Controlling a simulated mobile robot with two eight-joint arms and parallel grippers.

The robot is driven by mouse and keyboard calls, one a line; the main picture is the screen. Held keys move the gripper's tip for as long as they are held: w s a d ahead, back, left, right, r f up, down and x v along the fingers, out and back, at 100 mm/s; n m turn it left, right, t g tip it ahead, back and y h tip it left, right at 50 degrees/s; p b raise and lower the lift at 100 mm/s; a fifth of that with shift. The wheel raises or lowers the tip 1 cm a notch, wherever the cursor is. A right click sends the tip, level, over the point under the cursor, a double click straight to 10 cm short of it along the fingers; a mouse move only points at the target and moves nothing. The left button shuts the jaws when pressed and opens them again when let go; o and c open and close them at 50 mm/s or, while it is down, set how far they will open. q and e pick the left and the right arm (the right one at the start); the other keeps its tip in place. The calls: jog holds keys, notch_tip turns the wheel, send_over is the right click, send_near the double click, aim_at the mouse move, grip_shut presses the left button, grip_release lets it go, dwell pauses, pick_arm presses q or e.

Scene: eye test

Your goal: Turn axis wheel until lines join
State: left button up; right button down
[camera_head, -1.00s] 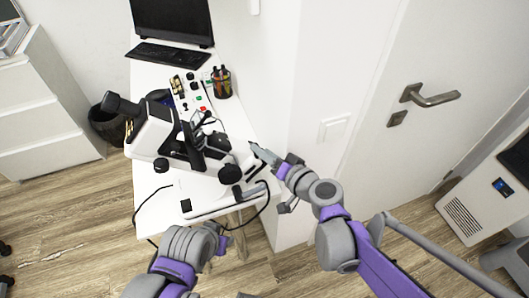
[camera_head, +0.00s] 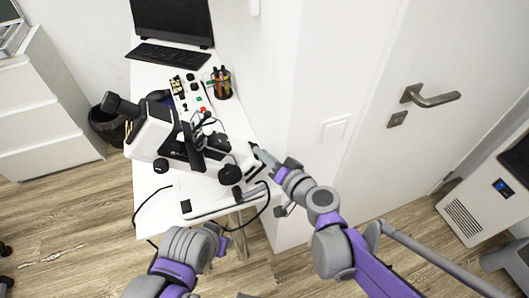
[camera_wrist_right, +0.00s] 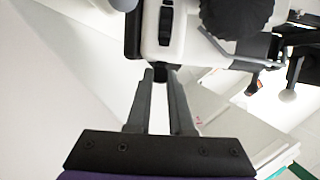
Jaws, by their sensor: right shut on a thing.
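A white and black eye instrument (camera_head: 150,138) stands on the white desk in the head view, with black knobs on its near side. My right gripper (camera_head: 257,150) reaches its right end. In the right wrist view, the gripper (camera_wrist_right: 160,82) has its two fingertips around a small dark knob (camera_wrist_right: 160,73) under the white housing (camera_wrist_right: 178,40), seemingly the axis wheel. The fingers hide most of the knob. The lines are not visible in either view. My left arm shows at the lower middle of the head view, but its gripper fingers do not show.
The white desk (camera_head: 150,190) also holds a laptop keyboard (camera_head: 168,55), a pen cup (camera_head: 221,84) and small coloured items. A white wall stands close to the right of my right gripper. A dark bin (camera_head: 106,124) stands left of the desk.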

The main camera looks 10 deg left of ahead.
jog(key=shift+s+f+m+t+h, duration=0.3)
jog(key=shift+s+m+t, duration=0.35)
jog(key=shift+t, duration=0.45)
jog(key=c, duration=0.8)
grip_release()
jog(key=shift+d, duration=0.1)
jog(key=p+v, duration=0.1)
jog(key=v, duration=0.9)
jog(key=shift+s+d+p, duration=0.25)
jog(key=shift+s+p, duration=0.05)
jog(key=shift+p, duration=0.05)
